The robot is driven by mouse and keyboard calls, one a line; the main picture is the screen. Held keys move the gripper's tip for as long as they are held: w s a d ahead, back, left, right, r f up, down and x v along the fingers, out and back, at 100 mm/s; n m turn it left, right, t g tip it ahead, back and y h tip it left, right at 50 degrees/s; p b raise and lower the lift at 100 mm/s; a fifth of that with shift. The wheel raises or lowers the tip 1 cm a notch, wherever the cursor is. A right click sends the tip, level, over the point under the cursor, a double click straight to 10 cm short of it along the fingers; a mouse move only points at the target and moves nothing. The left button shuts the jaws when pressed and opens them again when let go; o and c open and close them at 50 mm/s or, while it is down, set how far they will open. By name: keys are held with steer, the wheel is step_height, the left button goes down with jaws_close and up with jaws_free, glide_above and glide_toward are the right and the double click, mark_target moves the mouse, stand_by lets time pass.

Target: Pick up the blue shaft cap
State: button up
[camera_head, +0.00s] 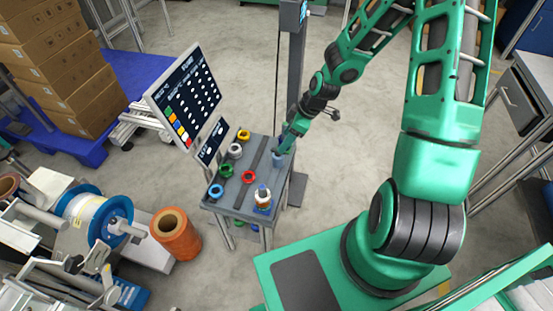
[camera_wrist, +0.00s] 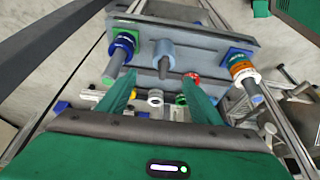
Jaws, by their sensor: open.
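A blue cap-like tip (camera_head: 262,188) tops the post with white and orange rings near the front right of the table; it seems to be the blue tip (camera_wrist: 258,99) at right in the wrist view. A pale blue-grey cylinder (camera_wrist: 164,50) stands between those posts, with a grey shaft end. My gripper (camera_wrist: 160,77) is open and empty, its green fingers on either side of that shaft end as seen by the wrist. In the head view my gripper (camera_head: 285,147) is over the table's far right corner.
Yellow (camera_head: 244,135), white (camera_head: 235,150), green (camera_head: 226,170), blue (camera_head: 216,190) and red (camera_head: 249,176) rings sit on the grey table (camera_head: 236,203). A screen (camera_head: 185,95) stands at its left. An orange spool (camera_head: 175,235) stands on the floor.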

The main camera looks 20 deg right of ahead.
mark_target(278, 159)
steer(key=x, duration=0.4)
steer(key=shift+f, duration=0.15)
steer(key=shift+a+f, duration=0.25)
steer(key=shift+f, duration=0.65)
steer(key=shift+a+f, duration=0.25)
steer(key=shift+f, duration=0.65)
steer(key=shift+x, duration=0.75)
steer(key=c, duration=1.3)
steer(key=shift+d+r, duration=0.1)
steer(key=shift+r, duration=0.05)
